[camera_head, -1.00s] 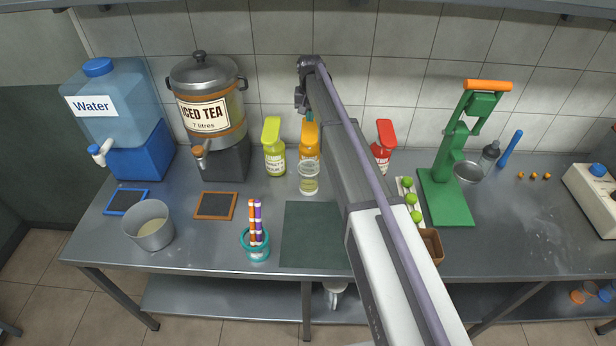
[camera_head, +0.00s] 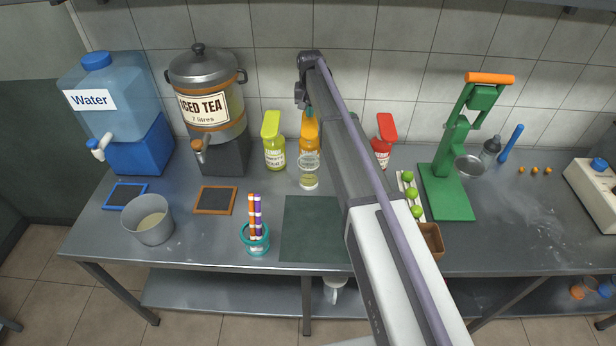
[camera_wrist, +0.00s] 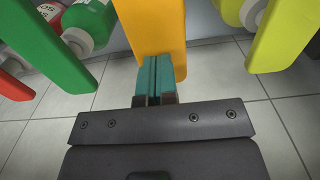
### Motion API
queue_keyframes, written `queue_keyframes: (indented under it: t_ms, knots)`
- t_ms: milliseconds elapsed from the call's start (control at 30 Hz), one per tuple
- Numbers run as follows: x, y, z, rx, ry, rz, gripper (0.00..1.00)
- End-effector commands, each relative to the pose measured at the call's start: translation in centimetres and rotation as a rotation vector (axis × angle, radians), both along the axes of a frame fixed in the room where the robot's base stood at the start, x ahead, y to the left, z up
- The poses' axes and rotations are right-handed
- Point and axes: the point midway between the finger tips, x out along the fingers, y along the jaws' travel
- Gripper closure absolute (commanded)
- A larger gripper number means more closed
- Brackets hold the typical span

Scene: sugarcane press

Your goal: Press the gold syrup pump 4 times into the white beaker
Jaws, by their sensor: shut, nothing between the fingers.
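The gold syrup pump (camera_head: 309,128) stands at the back of the table, partly hidden by my arm. Its gold head (camera_wrist: 152,22) fills the top middle of the wrist view. A clear beaker (camera_head: 309,178) with something pale yellow in its bottom stands directly in front of the gold bottle. My gripper (camera_wrist: 155,70) is shut and empty, its teal fingertips together and overlapping the gold head in the wrist view. In the head view the fingertips (camera_head: 308,112) are at the top of the pump. I cannot tell whether they touch it.
A lime bottle (camera_head: 274,150) stands left of the gold one and a red bottle (camera_head: 386,130) right. A green press (camera_head: 447,190) stands farther right. A grey pot (camera_head: 148,225), a straw holder (camera_head: 256,242) and a dark mat (camera_head: 307,230) are in front.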

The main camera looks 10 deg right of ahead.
Motion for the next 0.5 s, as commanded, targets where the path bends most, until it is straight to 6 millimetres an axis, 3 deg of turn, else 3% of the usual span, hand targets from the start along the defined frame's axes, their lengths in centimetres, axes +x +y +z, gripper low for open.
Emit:
queue_keyframes:
  t_ms: [500]
  knots:
    - [0.0, 0.0, -2.0, 0.0, 0.0, 0.0, 1.0]
